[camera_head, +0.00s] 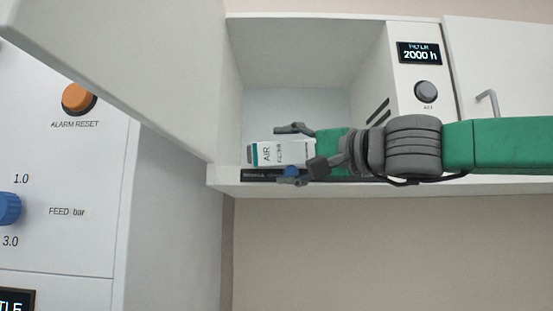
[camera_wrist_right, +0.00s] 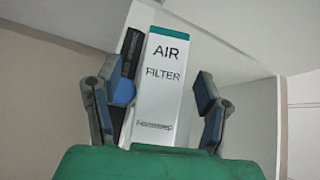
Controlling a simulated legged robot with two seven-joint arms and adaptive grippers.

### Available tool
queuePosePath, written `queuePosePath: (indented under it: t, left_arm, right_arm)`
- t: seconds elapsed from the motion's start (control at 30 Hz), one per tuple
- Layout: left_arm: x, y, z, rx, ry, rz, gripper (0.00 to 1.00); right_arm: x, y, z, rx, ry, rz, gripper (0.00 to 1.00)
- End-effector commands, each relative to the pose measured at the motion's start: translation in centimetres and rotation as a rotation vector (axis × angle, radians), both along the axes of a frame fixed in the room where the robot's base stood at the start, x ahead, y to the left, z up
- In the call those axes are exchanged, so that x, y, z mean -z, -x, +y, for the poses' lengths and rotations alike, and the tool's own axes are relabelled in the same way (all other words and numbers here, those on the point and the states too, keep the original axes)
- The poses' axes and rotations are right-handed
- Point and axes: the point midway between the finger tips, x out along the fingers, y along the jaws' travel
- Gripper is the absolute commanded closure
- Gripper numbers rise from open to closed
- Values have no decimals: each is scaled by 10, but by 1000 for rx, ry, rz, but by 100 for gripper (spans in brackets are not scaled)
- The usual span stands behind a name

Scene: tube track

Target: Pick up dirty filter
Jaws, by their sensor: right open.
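A white box-shaped cartridge lettered "AIR FILTER" (camera_head: 267,153), with a teal band at one end, is in the open wall compartment, above its front ledge. It also shows between the fingers in the right wrist view (camera_wrist_right: 157,85). My right gripper (camera_head: 289,154) reaches in from the right. Its fingers are open, one on each side of the filter; the wrist view shows a gap on the right side. On the left side, a blue knob (camera_wrist_right: 123,92) sits close to the finger. My left gripper is not in view.
The compartment's open door (camera_head: 130,70) hangs at the left. A panel with a "FILTER 2000 h" display (camera_head: 419,54) and a grey button (camera_head: 425,91) stands at the right. A closed door with a handle (camera_head: 487,101) is beyond. The compartment's back is empty.

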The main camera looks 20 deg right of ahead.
Motion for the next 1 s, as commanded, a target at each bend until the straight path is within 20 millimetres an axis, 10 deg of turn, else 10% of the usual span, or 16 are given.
queuePosePath:
  t: [0.7, 0.9, 1.0]
  left_arm:
    - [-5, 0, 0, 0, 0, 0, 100]
    - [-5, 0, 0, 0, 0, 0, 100]
    - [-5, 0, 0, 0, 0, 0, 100]
  right_arm:
    - [-5, -48, 34, 0, 2, 0, 37]
    - [-5, -46, 33, 0, 2, -1, 95]
    - [-6, -46, 33, 0, 2, -1, 95]
